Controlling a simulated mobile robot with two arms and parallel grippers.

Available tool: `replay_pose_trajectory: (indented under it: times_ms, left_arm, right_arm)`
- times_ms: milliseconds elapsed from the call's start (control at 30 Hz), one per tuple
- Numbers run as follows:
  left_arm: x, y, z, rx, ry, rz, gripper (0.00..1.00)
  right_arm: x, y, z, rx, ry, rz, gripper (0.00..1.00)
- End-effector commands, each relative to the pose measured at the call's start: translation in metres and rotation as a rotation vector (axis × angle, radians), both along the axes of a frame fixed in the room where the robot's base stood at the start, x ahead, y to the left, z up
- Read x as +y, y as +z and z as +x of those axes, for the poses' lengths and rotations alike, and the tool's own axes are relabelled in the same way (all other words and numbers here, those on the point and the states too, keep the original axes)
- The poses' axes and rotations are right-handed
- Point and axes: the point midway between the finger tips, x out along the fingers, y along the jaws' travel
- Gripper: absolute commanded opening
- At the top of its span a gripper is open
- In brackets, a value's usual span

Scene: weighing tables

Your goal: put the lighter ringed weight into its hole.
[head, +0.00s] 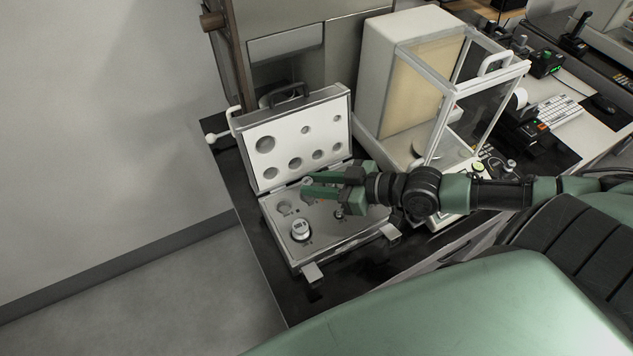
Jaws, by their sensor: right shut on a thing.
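An open silver weight case (350,240) stands on the dark table. A large silver weight (300,231) with a white label sits upright in the front left of its lower tray. A smaller weight (339,213) stands in the tray further right, partly behind the gripper. An empty-looking round hole (285,208) shows at the tray's left. My right gripper (308,187) reaches in from the right over the back of the tray, shut on a small silvery ringed weight (307,181) at its fingertips, mostly hidden by the green fingers. My left gripper is not in view.
The raised case lid (297,130) with round recesses stands close behind the gripper. A glass-walled balance (440,75) stands to the right, behind my forearm. Case latches (313,273) stick out at the front. The table's left edge is close to the case.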

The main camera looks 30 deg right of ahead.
Motion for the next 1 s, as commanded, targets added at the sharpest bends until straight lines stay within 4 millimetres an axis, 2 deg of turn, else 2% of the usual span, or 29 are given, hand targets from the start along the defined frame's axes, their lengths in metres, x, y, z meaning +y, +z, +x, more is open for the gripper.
replay_pose_trajectory:
  times_ms: [1000]
  left_arm:
    - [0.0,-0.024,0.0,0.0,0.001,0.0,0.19]
  right_arm:
    - [0.0,-0.028,0.0,-0.002,0.0,0.002,0.0]
